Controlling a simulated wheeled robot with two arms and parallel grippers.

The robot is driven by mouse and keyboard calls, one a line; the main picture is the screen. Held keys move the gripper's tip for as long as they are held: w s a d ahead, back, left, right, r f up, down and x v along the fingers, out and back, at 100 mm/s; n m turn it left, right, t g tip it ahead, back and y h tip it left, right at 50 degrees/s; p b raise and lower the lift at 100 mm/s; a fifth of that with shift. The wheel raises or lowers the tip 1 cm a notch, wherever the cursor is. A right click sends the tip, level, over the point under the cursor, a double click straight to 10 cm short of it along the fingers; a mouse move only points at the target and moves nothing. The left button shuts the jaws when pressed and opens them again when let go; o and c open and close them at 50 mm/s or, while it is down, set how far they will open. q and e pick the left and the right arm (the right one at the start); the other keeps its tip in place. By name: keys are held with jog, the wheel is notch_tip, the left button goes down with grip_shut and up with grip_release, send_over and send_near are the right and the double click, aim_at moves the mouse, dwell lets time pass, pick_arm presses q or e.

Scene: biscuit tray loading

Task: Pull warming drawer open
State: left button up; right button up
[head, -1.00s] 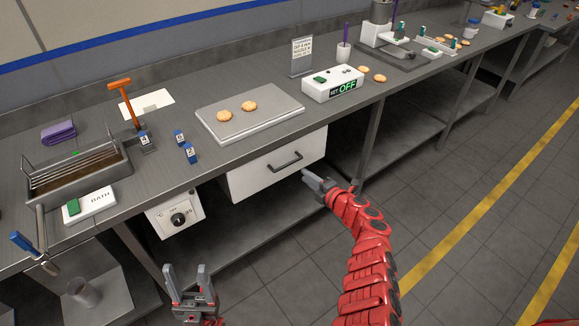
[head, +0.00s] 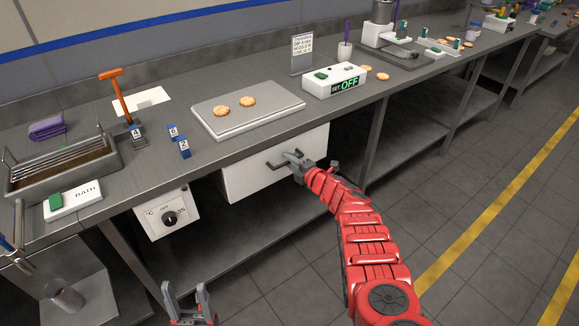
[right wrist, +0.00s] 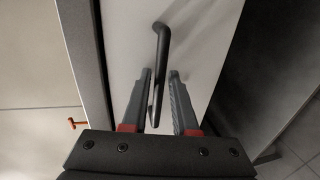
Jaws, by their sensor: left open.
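The white warming drawer (head: 250,178) sits under the counter and looks shut, its front near the counter's edge. Its dark bar handle (head: 270,164) also shows in the right wrist view (right wrist: 161,50). My right gripper (head: 293,160) is at the right part of the handle. In the right wrist view its fingers (right wrist: 159,74) stand apart, one on each side of the bar, with gaps visible, so it is open around the handle without gripping. My left gripper (head: 186,292) is open and empty, low at the bottom edge of the head view, away from the drawer.
Above the drawer, a metal plate (head: 210,127) carries two biscuits. A white box reading OFF (head: 334,80) stands to its right. A white dial box (head: 148,220) hangs left of the drawer. Open floor (head: 460,190) lies in front of the counter.

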grip_shut()
dwell(1.5)
